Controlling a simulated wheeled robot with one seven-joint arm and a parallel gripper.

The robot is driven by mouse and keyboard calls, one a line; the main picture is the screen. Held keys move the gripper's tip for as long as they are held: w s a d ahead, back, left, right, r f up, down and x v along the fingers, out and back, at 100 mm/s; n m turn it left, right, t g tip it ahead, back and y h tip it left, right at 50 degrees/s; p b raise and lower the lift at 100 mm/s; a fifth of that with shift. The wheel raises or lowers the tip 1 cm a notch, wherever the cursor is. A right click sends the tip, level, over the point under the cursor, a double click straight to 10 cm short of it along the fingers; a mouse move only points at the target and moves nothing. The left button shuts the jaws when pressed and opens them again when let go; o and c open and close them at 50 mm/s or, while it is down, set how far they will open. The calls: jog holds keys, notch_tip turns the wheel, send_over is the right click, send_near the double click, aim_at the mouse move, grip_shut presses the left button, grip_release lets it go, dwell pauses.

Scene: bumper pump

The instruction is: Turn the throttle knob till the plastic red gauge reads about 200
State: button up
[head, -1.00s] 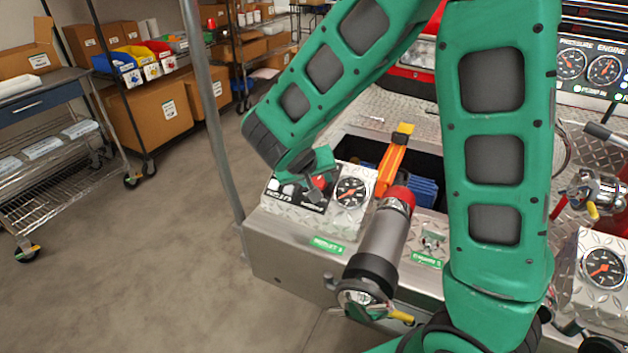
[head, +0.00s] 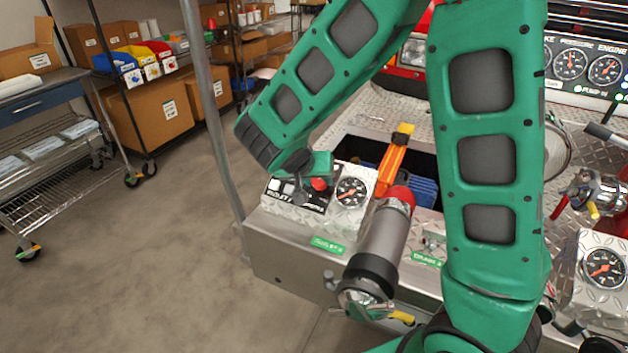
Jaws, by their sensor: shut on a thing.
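The throttle knob (head: 319,184) appears as a small red round cap on the sloped metal control box at the left of the pump. My gripper (head: 311,189) is down at the knob and shut on it, and its green hand hides part of the box top. The fingertips are small and partly hidden in the head view. A round dark-faced gauge (head: 352,192) sits just right of the knob on the same box. Its needle is too small to read. Another dark gauge with a red needle (head: 604,268) is on a box at the far right.
A grey cylindrical nozzle with a red tip (head: 383,245) stands in front of the box. An orange bar (head: 392,165) lies behind it over an open bay. More gauges (head: 571,64) are on the upper right panel. A grey post (head: 209,110) rises at the left.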

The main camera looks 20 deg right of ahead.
jog(key=o, duration=1.1)
jog(key=shift+w+a, duration=0.1)
jog(key=shift+a, duration=0.05)
jog(key=shift+c, duration=0.2)
jog(key=v, duration=1)
jog(key=shift+r, duration=0.3)
jog(key=shift+a, duration=0.1)
